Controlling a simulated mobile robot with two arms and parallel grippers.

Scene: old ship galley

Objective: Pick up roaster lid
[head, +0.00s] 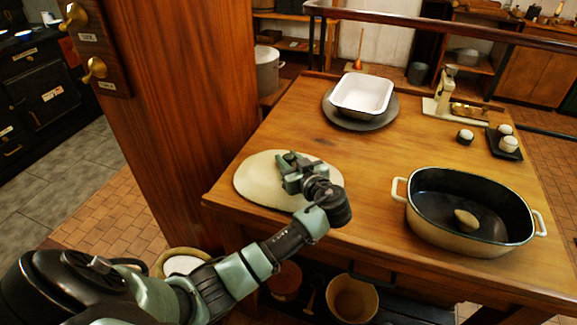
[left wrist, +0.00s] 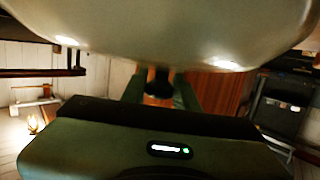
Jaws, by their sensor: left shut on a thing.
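The roaster lid (head: 255,180) is a cream oval at the near left corner of the table in the head view. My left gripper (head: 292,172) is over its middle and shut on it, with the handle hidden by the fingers. The lid's pale surface (left wrist: 160,30) fills the top of the left wrist view, with my gripper's fingers (left wrist: 160,90) reaching up to it. I cannot tell whether the lid touches the table. The open roaster (head: 425,219), cream outside and black inside, stands at the right with a small brownish lump in it. My right gripper is not in view.
A white dish (head: 362,95) sits on a grey round plate (head: 335,114) at the back of the wooden table (head: 345,160). A scale (head: 443,92) and small white-topped pots (head: 508,144) stand back right. A wooden post (head: 195,100) rises close on the left.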

